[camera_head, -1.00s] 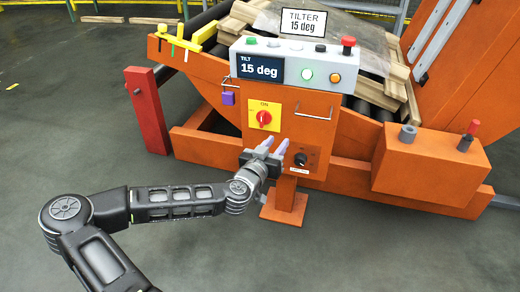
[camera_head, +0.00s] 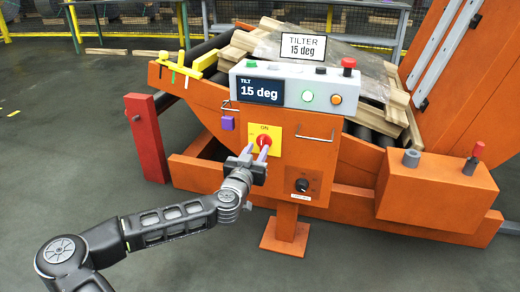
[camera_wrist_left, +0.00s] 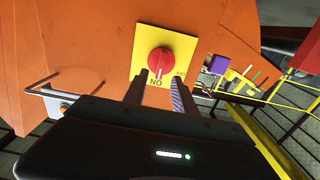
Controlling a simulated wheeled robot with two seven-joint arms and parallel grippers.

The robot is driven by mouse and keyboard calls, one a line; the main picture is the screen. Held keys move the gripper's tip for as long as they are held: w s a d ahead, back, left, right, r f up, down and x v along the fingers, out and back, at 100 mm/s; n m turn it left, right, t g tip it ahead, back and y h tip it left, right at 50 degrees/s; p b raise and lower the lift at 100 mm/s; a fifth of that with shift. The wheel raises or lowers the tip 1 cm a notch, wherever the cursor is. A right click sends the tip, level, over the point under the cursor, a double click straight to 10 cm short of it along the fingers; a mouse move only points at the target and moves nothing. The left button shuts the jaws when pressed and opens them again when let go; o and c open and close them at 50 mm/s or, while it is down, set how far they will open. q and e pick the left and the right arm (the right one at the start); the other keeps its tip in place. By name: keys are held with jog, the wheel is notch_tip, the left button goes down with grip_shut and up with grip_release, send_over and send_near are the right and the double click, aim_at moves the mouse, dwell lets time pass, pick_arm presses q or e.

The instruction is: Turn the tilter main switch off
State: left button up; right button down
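The tilter main switch is a red rotary knob (camera_wrist_left: 161,61) on a yellow plate (camera_wrist_left: 184,45), on the front of the orange control cabinet. Its pointer lines up with the ON mark, which reads upside down in the left wrist view. In the head view the yellow plate (camera_head: 277,131) is partly covered by my fingers. My left gripper (camera_head: 257,148) is open, its two fingertips apart just in front of the knob. In the wrist view the fingers (camera_wrist_left: 157,88) point at the knob's lower side, and I cannot tell whether they touch it. My right gripper is not in view.
Above the switch is a panel (camera_head: 294,87) reading 15 deg, with lit green and orange buttons and a red one. A black knob (camera_head: 302,185) sits below right. A purple padlock (camera_head: 227,123) hangs left of the switch. A red post (camera_head: 147,137) stands further left.

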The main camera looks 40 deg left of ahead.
aim_at(261, 143)
pick_arm(q)
jog(key=shift+b+x, duration=0.35)
jog(key=shift+x, duration=1.35)
jog(key=shift+c, duration=0.3)
grip_shut()
